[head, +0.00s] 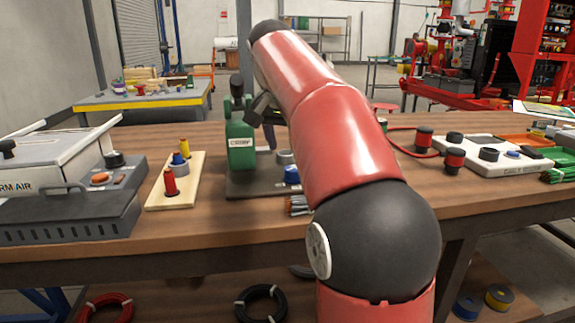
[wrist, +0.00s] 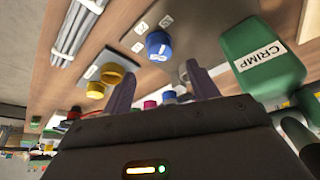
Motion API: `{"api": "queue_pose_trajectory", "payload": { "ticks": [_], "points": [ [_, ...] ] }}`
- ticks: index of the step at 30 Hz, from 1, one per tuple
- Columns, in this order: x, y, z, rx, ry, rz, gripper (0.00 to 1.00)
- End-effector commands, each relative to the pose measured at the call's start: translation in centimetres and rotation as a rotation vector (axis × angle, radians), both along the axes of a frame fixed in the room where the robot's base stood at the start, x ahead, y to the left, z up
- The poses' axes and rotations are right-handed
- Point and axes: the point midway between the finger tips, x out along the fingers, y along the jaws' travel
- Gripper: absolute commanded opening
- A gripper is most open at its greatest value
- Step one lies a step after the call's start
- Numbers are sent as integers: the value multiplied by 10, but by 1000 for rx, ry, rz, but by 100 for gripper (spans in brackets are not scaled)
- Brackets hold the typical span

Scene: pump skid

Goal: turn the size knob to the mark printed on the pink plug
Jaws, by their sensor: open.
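The green crimp press (head: 240,143) stands on a dark base plate (head: 246,187); its CRIMP label shows upside down in the wrist view (wrist: 264,75). A blue knob-like cap (wrist: 158,45) with a white mark sits on the plate, with small white tags (wrist: 138,47) nearby; I cannot confirm that it is the size knob. A small pink piece (wrist: 150,104), possibly the pink plug, shows low between my fingers; its print is unreadable. My gripper (wrist: 162,78) is open and empty, its purple fingers beside the press. In the head view my arm hides part of the area.
A grey machine (head: 70,205) is farther left. A white panel (head: 495,163) with black knobs lies to the right. Grey rods (wrist: 80,28) and a yellow cap (wrist: 117,75) lie near the plate.

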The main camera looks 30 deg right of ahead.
Motion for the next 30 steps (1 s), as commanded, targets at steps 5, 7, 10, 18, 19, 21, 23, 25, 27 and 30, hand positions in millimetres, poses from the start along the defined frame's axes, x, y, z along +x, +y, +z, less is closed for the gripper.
{"api": "queue_pose_trajectory", "payload": {
  "ticks": [5,7,10,18,19,21,23,25,27,30],
  "points": [
    [7,-7,-28,1,4,0,59],
    [10,-11,-39,1,2,1,59],
    [13,-14,-52,1,2,1,59],
    [18,-19,-67,0,0,1,59],
    [18,-19,-67,0,0,1,59],
    [18,-19,-67,0,0,2,59],
    [18,-19,-67,0,0,2,59],
    [18,-19,-67,0,0,2,57],
    [18,-19,-67,0,0,2,47],
    [18,-19,-67,0,0,2,34]
  ]
}}
